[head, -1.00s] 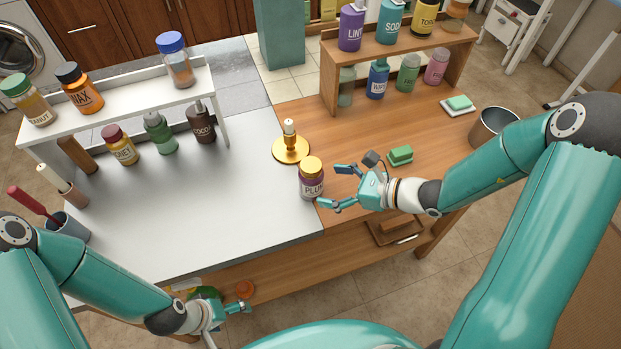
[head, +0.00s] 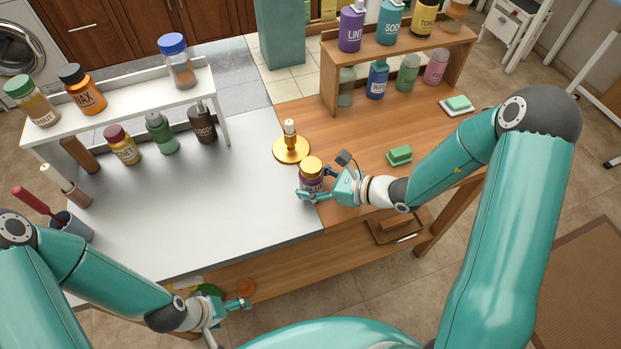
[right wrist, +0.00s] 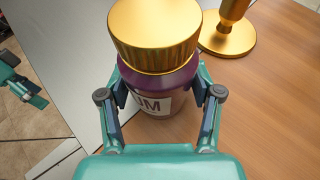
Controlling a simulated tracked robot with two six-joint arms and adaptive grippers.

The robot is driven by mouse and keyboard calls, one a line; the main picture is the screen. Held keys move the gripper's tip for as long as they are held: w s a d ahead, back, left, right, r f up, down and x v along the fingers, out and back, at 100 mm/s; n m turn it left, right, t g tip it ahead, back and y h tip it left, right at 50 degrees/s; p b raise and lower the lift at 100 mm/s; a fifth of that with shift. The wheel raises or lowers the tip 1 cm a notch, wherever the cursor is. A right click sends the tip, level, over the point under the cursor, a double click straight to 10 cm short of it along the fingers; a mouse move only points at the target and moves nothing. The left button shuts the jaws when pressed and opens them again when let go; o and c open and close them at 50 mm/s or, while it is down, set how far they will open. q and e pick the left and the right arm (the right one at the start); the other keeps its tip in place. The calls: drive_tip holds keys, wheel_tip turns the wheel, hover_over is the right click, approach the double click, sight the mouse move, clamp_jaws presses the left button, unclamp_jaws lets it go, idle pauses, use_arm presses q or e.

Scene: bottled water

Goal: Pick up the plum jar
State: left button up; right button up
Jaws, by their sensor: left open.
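The plum jar (head: 312,181) has a gold lid and a purple body with a white label. It stands upright near the table's front edge, by the seam between the grey top and the wood. My right gripper (head: 317,187) is around it from the right. In the right wrist view the jar (right wrist: 152,75) sits between the two fingers, and both pads (right wrist: 158,92) appear to press its sides. My left gripper (head: 246,304) is open and empty, low in front of the table.
A gold candlestick (head: 291,150) stands just behind the jar. A green sponge (head: 399,155) lies to the right. A white shelf (head: 130,112) with bottles is at left, a wooden shelf (head: 400,48) with bottles at back right. The grey top left of the jar is clear.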

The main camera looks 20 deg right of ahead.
drive_tip(key=c, duration=0.7)
drive_tip(key=shift+r, duration=0.1)
